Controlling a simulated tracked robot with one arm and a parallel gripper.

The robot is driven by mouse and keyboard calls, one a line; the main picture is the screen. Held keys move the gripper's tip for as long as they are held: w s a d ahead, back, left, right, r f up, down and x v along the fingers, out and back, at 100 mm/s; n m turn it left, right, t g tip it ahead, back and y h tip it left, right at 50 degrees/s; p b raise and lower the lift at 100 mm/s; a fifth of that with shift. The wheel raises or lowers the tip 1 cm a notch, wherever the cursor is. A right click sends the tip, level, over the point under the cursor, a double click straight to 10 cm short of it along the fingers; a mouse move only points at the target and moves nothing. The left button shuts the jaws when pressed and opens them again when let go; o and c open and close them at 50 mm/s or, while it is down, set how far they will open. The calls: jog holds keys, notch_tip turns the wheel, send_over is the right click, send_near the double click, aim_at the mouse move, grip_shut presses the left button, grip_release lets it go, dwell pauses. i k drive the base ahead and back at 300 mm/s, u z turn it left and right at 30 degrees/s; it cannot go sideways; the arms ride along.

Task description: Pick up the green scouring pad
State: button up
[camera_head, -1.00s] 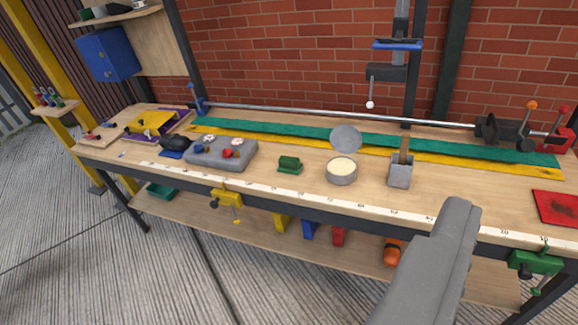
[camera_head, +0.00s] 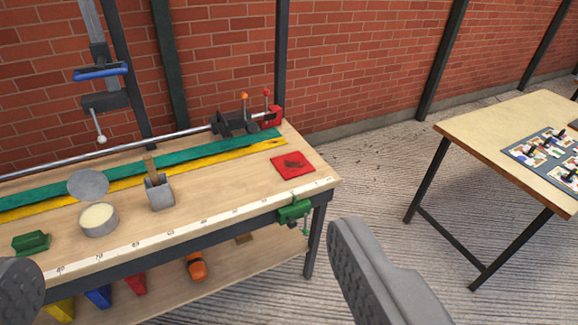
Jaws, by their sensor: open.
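A small dark green block on a flat green base (camera_head: 30,243) lies on the workbench at the left edge of the view, beside a round tin. It may be the green scouring pad; its texture is too small to tell. My gripper (camera_head: 185,250) is open, with one grey finger at the lower left and the other at the lower centre right. Nothing is between the fingers in their grasp. The left finger shows just below the green thing in the picture, apart from it in depth as far as I can tell.
The workbench (camera_head: 240,192) also holds an open tin (camera_head: 98,219), a grey pot with a wooden handle (camera_head: 159,192), a red cloth (camera_head: 292,165) and a long bar clamp. A green clamp (camera_head: 294,211) grips its front edge. Another table (camera_head: 490,125) stands right; floor between is clear.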

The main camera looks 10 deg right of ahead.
aim_at(30, 242)
jog(key=z, duration=0.05)
jog(key=k, duration=0.4)
jog(key=u, duration=0.85)
jog(key=i, duration=2.15)
jog(key=z, duration=0.7)
